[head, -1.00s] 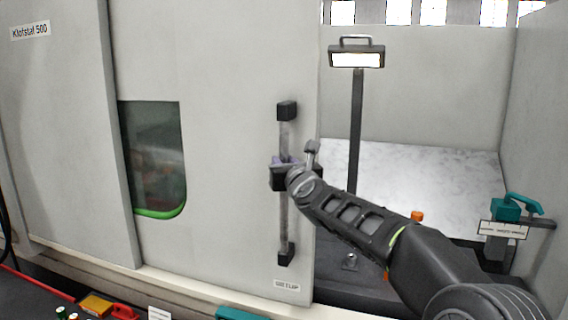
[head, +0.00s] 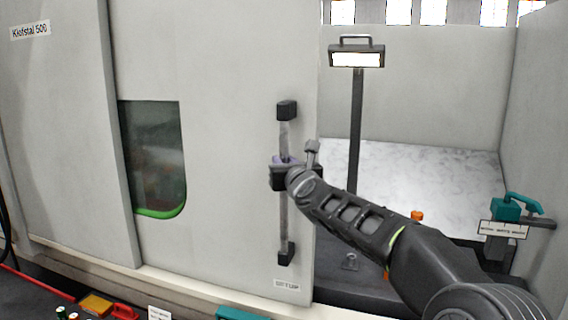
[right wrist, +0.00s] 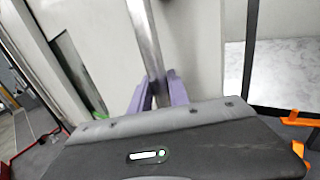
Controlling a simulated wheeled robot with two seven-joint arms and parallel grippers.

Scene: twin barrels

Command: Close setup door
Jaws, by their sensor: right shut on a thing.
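The setup door (head: 225,90) is a light grey sliding panel with a green-edged dark window and a small SETUP label near its lower right corner. The opening to its right is uncovered. The door's vertical metal bar handle (head: 283,222) has black end mounts and sits near the door's right edge. My right gripper (head: 285,161) is at the middle of the handle, shut on the bar. In the right wrist view its purple fingers (right wrist: 158,92) are on both sides of the bar (right wrist: 147,40). My left gripper is not in view.
Inside the opening stand a lamp on a dark post (head: 357,120) and a pale marbled surface (head: 430,185). A teal-handled lever (head: 508,207) is at the right. Red and yellow items (head: 97,304) lie at the lower left.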

